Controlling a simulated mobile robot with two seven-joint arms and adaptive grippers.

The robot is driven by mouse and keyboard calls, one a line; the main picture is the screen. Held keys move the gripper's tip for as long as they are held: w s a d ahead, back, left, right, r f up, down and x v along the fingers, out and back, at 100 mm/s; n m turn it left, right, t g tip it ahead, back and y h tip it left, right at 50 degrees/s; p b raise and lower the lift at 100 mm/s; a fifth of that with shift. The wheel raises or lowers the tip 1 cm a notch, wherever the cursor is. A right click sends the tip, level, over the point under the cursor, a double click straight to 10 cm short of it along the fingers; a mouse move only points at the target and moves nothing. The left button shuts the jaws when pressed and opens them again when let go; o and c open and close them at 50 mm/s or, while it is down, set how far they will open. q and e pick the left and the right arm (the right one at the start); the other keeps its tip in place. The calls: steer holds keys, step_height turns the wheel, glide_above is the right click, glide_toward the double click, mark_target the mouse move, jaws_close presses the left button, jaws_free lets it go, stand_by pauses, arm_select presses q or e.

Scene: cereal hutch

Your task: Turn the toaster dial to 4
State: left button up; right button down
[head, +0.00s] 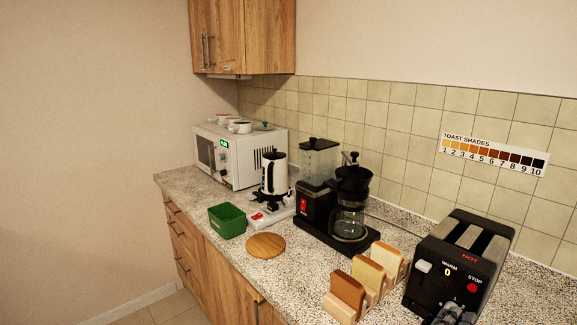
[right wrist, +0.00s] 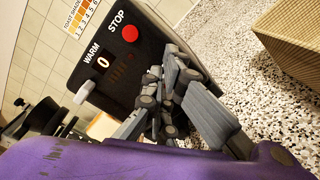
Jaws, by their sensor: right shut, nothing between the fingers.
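The black toaster (head: 440,262) stands at the right of the counter, with two slots, a red STOP button (head: 473,287) and a WARM display (head: 447,270) that reads 0. In the right wrist view the toaster (right wrist: 143,62) front shows tilted, with the display (right wrist: 103,62), the STOP button (right wrist: 130,34) and a pale lever (right wrist: 84,92). My right gripper (head: 455,314) is shut and empty at the lower part of the front, and also shows in the right wrist view (right wrist: 158,88). I cannot make out the dial; the fingers cover that area. My left gripper is out of view.
A toast rack (head: 342,307) with bread slices stands left of the toaster. A coffee maker (head: 350,205), a green bin (head: 227,221) and a round wooden board (head: 265,245) are farther left. A woven box (right wrist: 292,40) lies right of the toaster in the wrist view.

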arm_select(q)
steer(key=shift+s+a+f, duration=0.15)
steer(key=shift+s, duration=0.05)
arm_select(e)
steer(key=shift+w+f, duration=0.1)
steer(key=shift+f, duration=0.05)
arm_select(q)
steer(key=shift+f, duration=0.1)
arm_select(e)
steer(key=shift+w+a+f, duration=0.1)
steer(key=shift+a+f, duration=0.05)
steer(key=shift+f, duration=0.1)
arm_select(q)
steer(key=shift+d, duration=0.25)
arm_select(e)
steer(key=shift+s+d+f+p, duration=0.2)
steer(key=shift+f+p, duration=0.05)
steer(key=shift+p, duration=0.05)
steer(key=shift+s+d+f, duration=0.1)
steer(key=shift+f, duration=0.2)
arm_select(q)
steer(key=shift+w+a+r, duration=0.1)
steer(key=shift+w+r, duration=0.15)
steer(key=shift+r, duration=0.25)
arm_select(e)
steer(key=shift+f, duration=0.2)
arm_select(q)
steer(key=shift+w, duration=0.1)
arm_select(e)
steer(key=shift+s, duration=0.1)
